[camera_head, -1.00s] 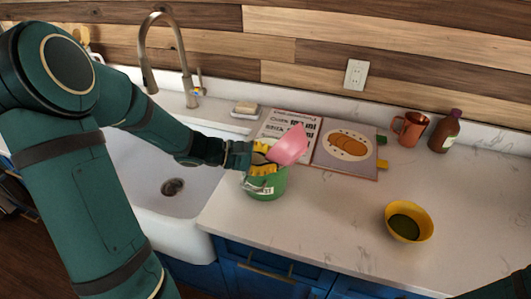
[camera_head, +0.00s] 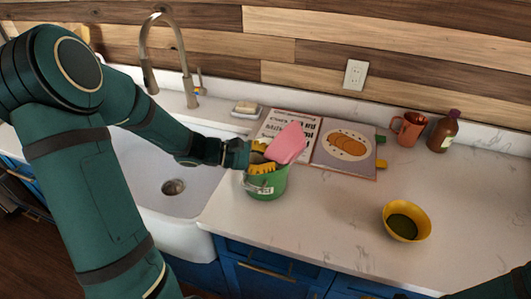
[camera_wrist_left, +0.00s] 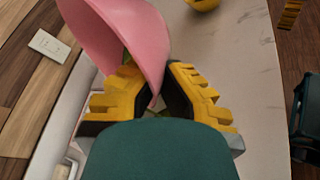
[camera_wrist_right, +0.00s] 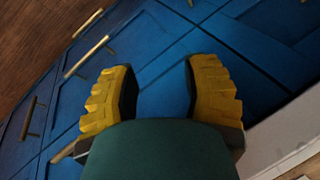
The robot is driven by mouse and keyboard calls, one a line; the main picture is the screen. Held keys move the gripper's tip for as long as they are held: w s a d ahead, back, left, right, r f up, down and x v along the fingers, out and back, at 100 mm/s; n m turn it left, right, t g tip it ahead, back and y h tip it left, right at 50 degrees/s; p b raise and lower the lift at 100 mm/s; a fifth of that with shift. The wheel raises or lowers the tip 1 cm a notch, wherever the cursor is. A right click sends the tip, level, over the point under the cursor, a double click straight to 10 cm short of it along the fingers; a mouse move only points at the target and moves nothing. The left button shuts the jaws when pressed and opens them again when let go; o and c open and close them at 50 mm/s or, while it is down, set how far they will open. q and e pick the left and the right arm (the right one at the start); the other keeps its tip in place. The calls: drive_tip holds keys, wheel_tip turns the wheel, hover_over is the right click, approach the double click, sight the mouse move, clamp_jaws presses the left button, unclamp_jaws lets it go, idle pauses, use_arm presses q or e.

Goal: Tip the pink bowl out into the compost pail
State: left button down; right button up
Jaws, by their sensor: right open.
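The pink bowl (camera_head: 288,143) is tipped steeply on its side just above the green compost pail (camera_head: 267,184), which stands on the counter by the sink. My left gripper (camera_head: 261,158) is shut on the bowl's rim. The left wrist view shows the pink bowl (camera_wrist_left: 140,35) between the yellow fingers (camera_wrist_left: 158,98). The bowl's inside is turned away in the head view, so I cannot tell what is in it. The pail's inside is hidden by the gripper and bowl. My right gripper (camera_wrist_right: 160,95) is open and empty in front of the blue cabinets.
A yellow bowl (camera_head: 424,223) with dark green contents stands on the right of the counter. An open cookbook (camera_head: 345,169) lies behind the pail. A copper mug (camera_head: 408,129) and brown bottle (camera_head: 444,131) stand at the back. The sink (camera_head: 150,201) is left of the pail.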

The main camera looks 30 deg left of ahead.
use_arm(q)
drive_tip(key=shift+w+a, duration=0.1)
drive_tip(key=shift+a, duration=0.1)
drive_tip(key=shift+a+r+n+h, duration=0.15)
drive_tip(key=shift+a+n+h, duration=0.15)
drive_tip(key=shift+a+h, duration=0.15)
drive_tip(key=shift+a+p, duration=0.15)
drive_tip(key=shift+p, duration=0.15)
drive_tip(key=shift+a+h, duration=0.1)
drive_tip(key=shift+h, duration=0.25)
drive_tip(key=shift+a, duration=0.1)
drive_tip(key=shift+w+a, duration=0.1)
drive_tip(key=shift+r, duration=0.1)
drive_tip(key=shift+a+n, duration=0.15)
drive_tip(key=shift+n, duration=0.15)
